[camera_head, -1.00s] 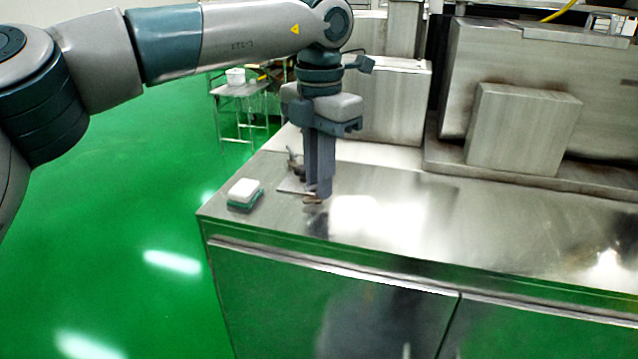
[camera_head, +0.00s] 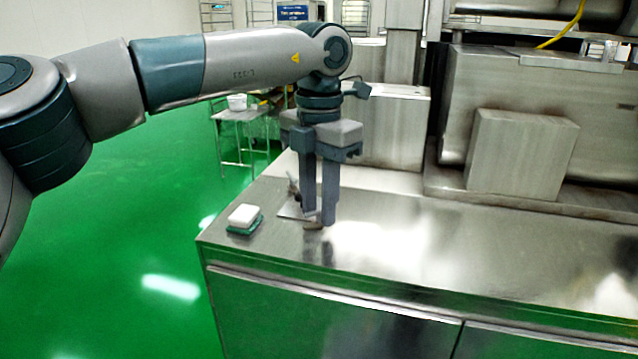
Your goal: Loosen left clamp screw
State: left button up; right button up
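My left gripper (camera_head: 319,218) points straight down over the left part of the steel counter, with a narrow gap between its two fingers, so it is open. A small brownish piece (camera_head: 312,226) shows at its fingertips; I cannot tell whether this is the clamp screw or whether the fingers touch it. A small dark clamp-like fixture (camera_head: 294,190) on a thin metal plate (camera_head: 290,211) stands just left of and behind the fingers, partly hidden by them. My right gripper is not in view.
A white block on a green pad (camera_head: 244,217) lies on the counter (camera_head: 450,240) near its left edge. A steel box (camera_head: 520,153) and larger machine housings stand behind on the right. The counter's front right is clear.

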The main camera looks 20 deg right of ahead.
pick_arm(q)
jog(key=shift+r, duration=0.15)
notch_tip(320, 180, up, 17)
jog(key=p, duration=0.1)
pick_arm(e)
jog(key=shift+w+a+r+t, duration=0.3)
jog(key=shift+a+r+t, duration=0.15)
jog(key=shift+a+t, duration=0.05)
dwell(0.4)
